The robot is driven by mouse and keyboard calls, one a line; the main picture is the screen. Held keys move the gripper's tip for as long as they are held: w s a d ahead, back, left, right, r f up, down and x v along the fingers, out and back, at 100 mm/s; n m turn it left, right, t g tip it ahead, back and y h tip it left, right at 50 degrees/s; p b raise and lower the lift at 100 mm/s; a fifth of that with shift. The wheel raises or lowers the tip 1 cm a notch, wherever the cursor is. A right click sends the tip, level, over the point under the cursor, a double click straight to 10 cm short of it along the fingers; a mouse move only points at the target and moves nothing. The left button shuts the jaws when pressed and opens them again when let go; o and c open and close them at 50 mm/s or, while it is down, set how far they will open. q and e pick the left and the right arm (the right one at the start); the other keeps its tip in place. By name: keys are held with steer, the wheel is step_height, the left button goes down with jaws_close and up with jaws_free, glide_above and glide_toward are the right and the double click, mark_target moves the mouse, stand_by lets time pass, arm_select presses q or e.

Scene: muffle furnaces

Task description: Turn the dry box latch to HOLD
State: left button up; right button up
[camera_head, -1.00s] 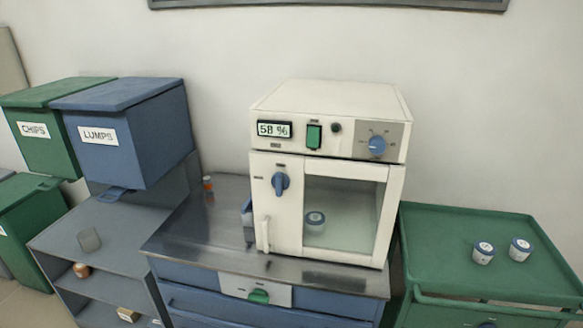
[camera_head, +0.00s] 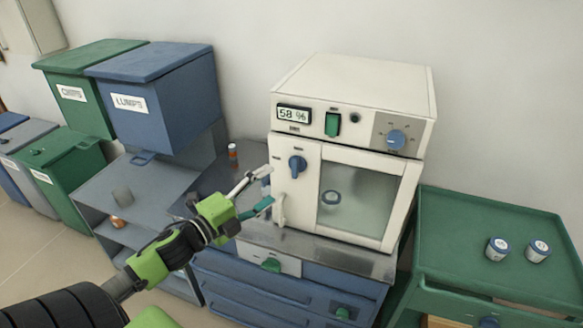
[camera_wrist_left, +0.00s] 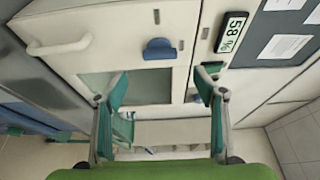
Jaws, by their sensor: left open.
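The dry box (camera_head: 345,150) is a white cabinet with a glass door, standing on a metal-topped blue bench. Its latch (camera_head: 297,166) is a blue knob at the upper left of the door, its handle part pointing down. In the left wrist view the latch (camera_wrist_left: 160,48) appears above and between the fingers, clear of both. My left gripper (camera_head: 263,189) is open and empty, left of the door and close to the white door handle (camera_head: 279,210). It also shows in the left wrist view (camera_wrist_left: 163,82). The latch's markings are too small to read. My right gripper is not in view.
The display (camera_head: 294,114) reads 58 %, beside a green switch (camera_head: 332,124) and a blue dial (camera_head: 396,139). A jar (camera_head: 331,198) shows behind the glass. A green cart (camera_head: 450,225) with two jars stands right; bins, including blue LUMPS (camera_head: 165,105), stand left.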

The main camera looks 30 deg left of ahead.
mark_target(293, 170)
arm_select(q)
steer(key=w, duration=0.2)
steer(key=w+d+p, duration=0.1)
steer(key=w, duration=0.2)
steer(key=w+p, duration=0.1)
steer(key=w, duration=0.2)
steer(key=shift+w+d+r, duration=0.1)
steer(key=shift+w+d, duration=0.05)
steer(key=shift+w, duration=0.05)
steer(key=shift+w+d, duration=0.15)
steer(key=shift+w, duration=0.45)
steer(key=c, duration=1.1)
